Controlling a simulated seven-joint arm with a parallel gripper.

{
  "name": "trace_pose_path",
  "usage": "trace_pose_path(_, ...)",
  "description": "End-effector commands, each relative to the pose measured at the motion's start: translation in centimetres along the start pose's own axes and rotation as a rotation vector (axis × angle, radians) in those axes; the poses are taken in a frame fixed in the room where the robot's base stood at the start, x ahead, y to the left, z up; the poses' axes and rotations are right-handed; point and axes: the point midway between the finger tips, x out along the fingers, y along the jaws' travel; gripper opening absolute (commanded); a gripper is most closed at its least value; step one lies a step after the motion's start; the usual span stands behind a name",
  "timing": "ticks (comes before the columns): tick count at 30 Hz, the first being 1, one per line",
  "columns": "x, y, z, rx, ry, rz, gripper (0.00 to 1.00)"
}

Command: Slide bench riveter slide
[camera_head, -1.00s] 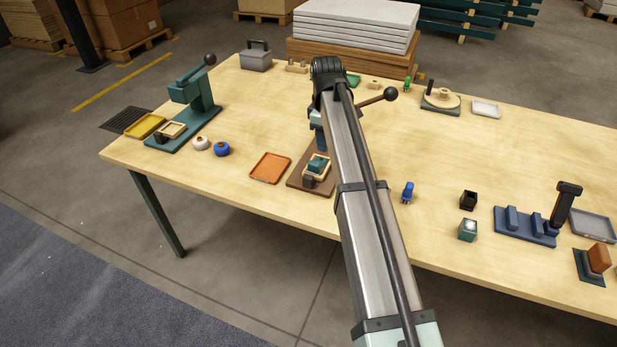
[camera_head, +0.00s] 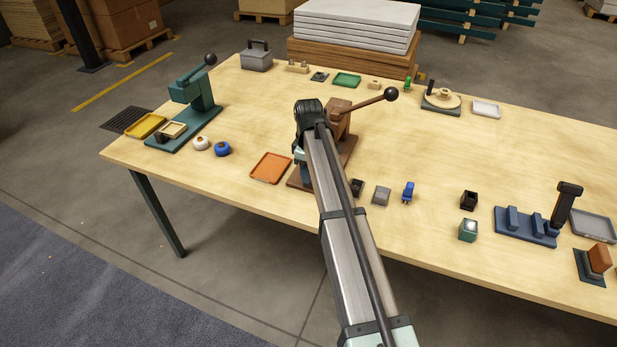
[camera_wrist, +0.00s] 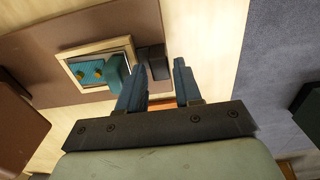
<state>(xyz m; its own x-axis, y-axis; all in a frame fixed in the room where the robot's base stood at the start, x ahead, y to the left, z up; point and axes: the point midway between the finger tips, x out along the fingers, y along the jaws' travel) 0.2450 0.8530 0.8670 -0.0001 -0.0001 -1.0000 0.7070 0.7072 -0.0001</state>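The brown bench riveter (camera_head: 339,116) stands mid-table, its black-knobbed lever (camera_head: 362,104) pointing right. My arm hides most of its base front in the head view. In the wrist view, its brown base (camera_wrist: 85,30) carries the slide, a cream-framed nest (camera_wrist: 66,57) holding a teal piece with yellow dots (camera_wrist: 88,73). A dark grey block (camera_wrist: 151,60) stands beside the frame. My gripper (camera_wrist: 160,66) is open, its two blue fingers apart. The left finger overlaps the dark block in view; I cannot tell whether they touch. In the head view my gripper (camera_head: 304,172) is low over the base front.
An orange tray (camera_head: 270,168) lies just left of the riveter. A dark cup (camera_head: 357,187), a grey block (camera_head: 381,195) and a blue item (camera_head: 408,192) stand to its right. A teal press (camera_head: 195,98) is at the left. The table's front edge is close.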

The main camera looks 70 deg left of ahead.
Motion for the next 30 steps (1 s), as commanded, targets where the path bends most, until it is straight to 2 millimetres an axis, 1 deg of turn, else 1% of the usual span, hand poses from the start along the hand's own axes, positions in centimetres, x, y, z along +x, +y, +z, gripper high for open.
trace_pose_path(1,0.7,0.0,0.0,0.000,-0.001,-0.001,0.34)
trace_pose_path(3,1.4,0.0,0.0,0.000,-0.001,-0.001,0.34)
trace_pose_path(7,2.4,0.0,0.0,0.000,0.000,0.000,0.34)
trace_pose_path(11,2.8,0.0,0.0,0.000,0.000,0.000,0.34)
trace_pose_path(19,2.8,0.0,0.0,0.000,0.000,0.000,0.34)
trace_pose_path(27,2.8,0.0,0.0,0.000,0.000,0.000,0.08)
trace_pose_path(30,2.8,0.0,0.0,0.000,0.000,0.000,0.00)
